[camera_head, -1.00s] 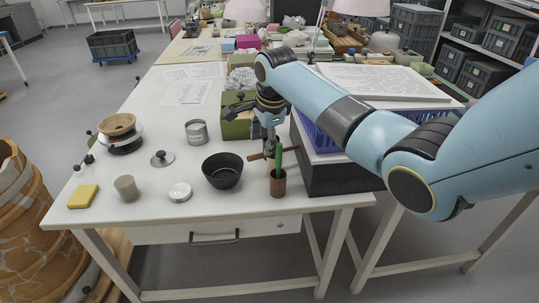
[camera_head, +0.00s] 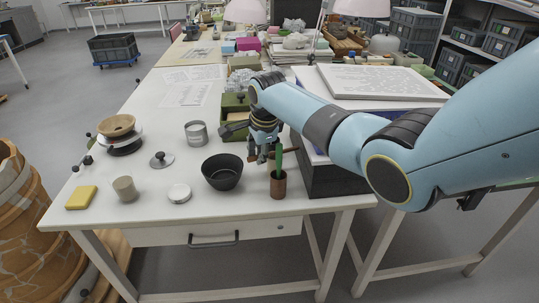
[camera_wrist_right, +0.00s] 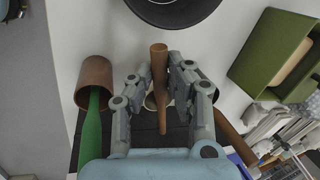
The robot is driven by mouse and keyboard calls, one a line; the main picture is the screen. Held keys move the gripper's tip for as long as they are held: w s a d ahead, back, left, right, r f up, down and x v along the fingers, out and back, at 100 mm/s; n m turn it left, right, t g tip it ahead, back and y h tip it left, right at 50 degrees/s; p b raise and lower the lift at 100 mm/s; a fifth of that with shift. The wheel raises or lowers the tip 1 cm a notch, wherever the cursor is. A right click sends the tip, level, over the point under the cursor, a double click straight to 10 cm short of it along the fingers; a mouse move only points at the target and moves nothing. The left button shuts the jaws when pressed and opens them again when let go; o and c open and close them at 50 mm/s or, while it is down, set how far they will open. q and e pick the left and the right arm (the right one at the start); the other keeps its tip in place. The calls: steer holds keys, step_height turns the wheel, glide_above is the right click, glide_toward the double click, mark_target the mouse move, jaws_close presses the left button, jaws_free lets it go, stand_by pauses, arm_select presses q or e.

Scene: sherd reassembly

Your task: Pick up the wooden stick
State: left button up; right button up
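The wooden stick (camera_wrist_right: 160,80) is a slim brown rod, seen in the right wrist view between the fingers of my right gripper (camera_wrist_right: 158,64). One end extends past the fingertips, and the other points back between the fingers. The fingers stand close on both sides with only a narrow gap; firm contact does not show. In the head view my right gripper (camera_head: 262,157) is low over the table, behind the brown cup (camera_head: 278,186), and mostly hides the stick. My left gripper is not in view.
A green object (camera_head: 278,163) stands in the brown cup, close beside my right gripper. A black bowl (camera_head: 222,172) is to its left, a green box (camera_head: 236,103) behind, and a dark crate (camera_head: 330,182) to the right.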

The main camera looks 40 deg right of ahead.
jaws_close()
steer(key=shift+w+a+r, duration=0.15)
steer(key=shift+a+r, duration=0.05)
steer(key=shift+r, duration=0.3)
step_height(320, 180, up, 6)
steer(key=shift+a+r+p, duration=0.15)
steer(key=shift+p, duration=0.15)
steer(key=w+a+b, duration=0.2)
steer(key=w+a, duration=0.3)
steer(key=a, duration=0.3)
steer(key=w+a+b, duration=0.3)
steer(key=w+a, duration=0.2)
steer(key=a, duration=0.3)
steer(key=shift+a, duration=0.2)
steer(key=shift+w, duration=0.1)
steer(key=shift+f+b, duration=0.25)
steer(key=shift+b, duration=0.05)
